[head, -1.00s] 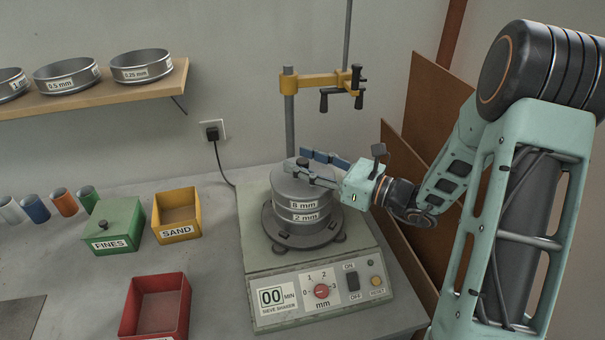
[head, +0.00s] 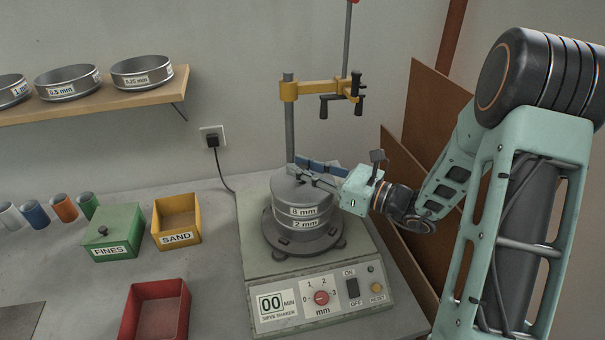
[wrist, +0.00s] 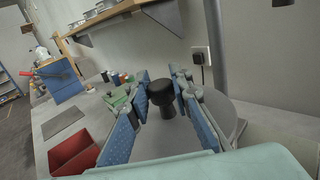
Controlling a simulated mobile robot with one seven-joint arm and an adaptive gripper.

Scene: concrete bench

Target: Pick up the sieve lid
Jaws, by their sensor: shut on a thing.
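The sieve lid (head: 284,187) is a grey round cover on top of the sieve stack, which carries the labels 8 mm (head: 303,211) and 2 mm. My gripper (head: 300,168) reaches in from the right, level with the top of the lid. Its fingers are closed around the lid's dark knob; the wrist view shows this black knob (wrist: 160,93) between the blue finger pads. The lid looks seated on the stack, with no gap showing. The fingers hide part of the knob and lid top.
The stack stands on the sieve shaker (head: 262,262), under a yellow clamp (head: 312,87) on a post. A green FINES box (head: 115,227), yellow SAND box (head: 178,238) and red box (head: 158,311) are to the left. Brown boards (head: 409,190) lean behind my arm.

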